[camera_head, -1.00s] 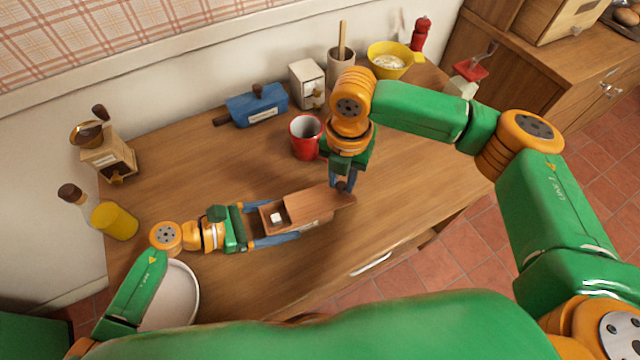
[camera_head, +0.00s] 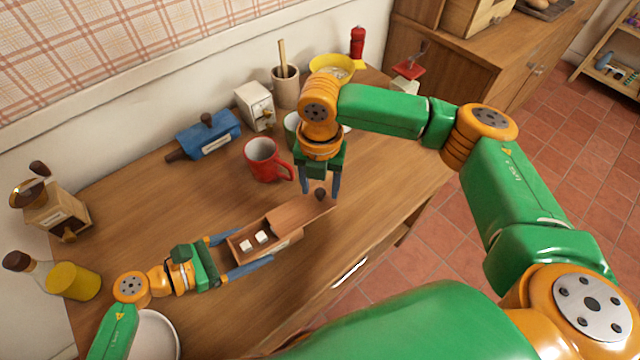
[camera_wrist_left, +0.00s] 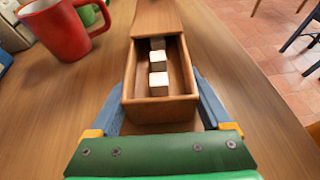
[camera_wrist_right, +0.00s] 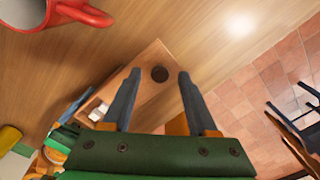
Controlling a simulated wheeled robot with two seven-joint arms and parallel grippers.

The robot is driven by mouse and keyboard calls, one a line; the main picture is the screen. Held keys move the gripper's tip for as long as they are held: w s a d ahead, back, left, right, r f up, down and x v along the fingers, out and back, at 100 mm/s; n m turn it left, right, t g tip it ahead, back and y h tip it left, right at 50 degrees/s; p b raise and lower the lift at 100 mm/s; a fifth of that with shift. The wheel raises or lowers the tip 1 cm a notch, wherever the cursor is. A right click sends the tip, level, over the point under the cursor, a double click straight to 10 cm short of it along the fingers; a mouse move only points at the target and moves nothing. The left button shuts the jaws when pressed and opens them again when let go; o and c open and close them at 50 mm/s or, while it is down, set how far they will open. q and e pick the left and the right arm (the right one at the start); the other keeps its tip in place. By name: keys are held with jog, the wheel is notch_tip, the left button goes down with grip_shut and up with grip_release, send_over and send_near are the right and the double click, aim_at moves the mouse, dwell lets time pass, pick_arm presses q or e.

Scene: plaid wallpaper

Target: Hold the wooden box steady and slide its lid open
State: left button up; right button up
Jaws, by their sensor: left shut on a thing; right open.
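The wooden box (camera_head: 281,250) lies on the counter, its near end open at the top. White cubes (camera_head: 262,237) show inside; the left wrist view shows a further one in the lid's shade. The flat wooden lid (camera_head: 286,217) covers the far part of the box and sticks out past its far end. A dark knob (camera_head: 320,195) stands near the lid's far end. My left gripper (camera_head: 253,247) is shut on the box's near end, one finger along each side. My right gripper (camera_head: 321,193) is open, its fingertips apart on either side of the knob, not touching it in the right wrist view (camera_wrist_right: 159,73).
A red mug (camera_head: 262,163) and a green mug (camera_head: 292,128) stand behind the box. The counter's front edge is close to the box.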

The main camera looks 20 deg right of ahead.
notch_tip(320, 180, up, 12)
jog(key=shift+f, duration=0.15)
